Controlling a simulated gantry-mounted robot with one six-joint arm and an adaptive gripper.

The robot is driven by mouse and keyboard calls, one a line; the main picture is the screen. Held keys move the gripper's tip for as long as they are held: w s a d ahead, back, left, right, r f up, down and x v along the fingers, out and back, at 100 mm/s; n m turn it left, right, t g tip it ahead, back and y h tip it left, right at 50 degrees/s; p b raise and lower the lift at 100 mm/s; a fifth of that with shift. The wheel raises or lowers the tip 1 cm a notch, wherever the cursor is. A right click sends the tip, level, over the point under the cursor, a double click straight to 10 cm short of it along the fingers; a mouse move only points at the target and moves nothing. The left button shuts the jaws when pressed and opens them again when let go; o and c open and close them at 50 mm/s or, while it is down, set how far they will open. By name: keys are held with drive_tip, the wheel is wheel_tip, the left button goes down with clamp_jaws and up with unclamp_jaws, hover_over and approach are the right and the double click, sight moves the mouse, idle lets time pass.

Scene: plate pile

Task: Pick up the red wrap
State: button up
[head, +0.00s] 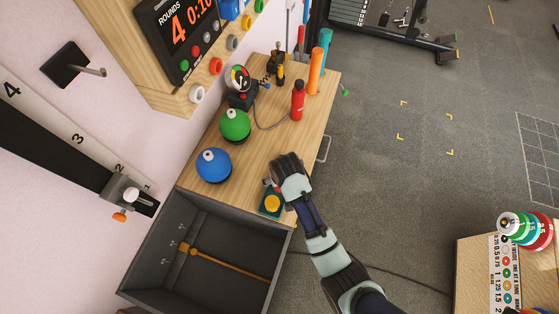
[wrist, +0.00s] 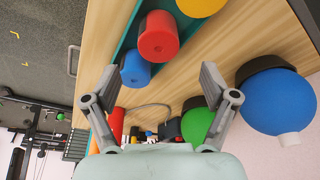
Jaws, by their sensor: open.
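In the wrist view, the red wrap (wrist: 158,37), a rolled cylinder, sits in a teal tray (wrist: 124,47) between a blue wrap (wrist: 135,69) and a yellow wrap (wrist: 200,5). My gripper (wrist: 160,75) is open, its two fingers spread apart with nothing between them. The red wrap lies beyond the fingertips, roughly centred between them. In the head view, my gripper (head: 272,184) is over the wooden tabletop at the tray (head: 262,211). The yellow wrap (head: 272,203) shows there, but my gripper mostly hides the red wrap.
A blue ball-shaped object (head: 213,166) and a green one (head: 235,124) stand left of my gripper. A red bottle (head: 297,100) and orange roll (head: 317,71) stand farther back. An open grey drawer or bin (head: 225,235) is in front.

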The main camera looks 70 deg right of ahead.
drive_tip(key=x, duration=0.7)
drive_tip(key=shift+s+f, duration=0.1)
drive_tip(key=shift+s, duration=0.05)
drive_tip(key=shift+a, duration=0.1)
drive_tip(key=c, duration=1.3)
drive_tip(key=shift+o, duration=0.2)
wheel_tip(320, 180, up, 20)
drive_tip(key=shift+p, duration=0.3)
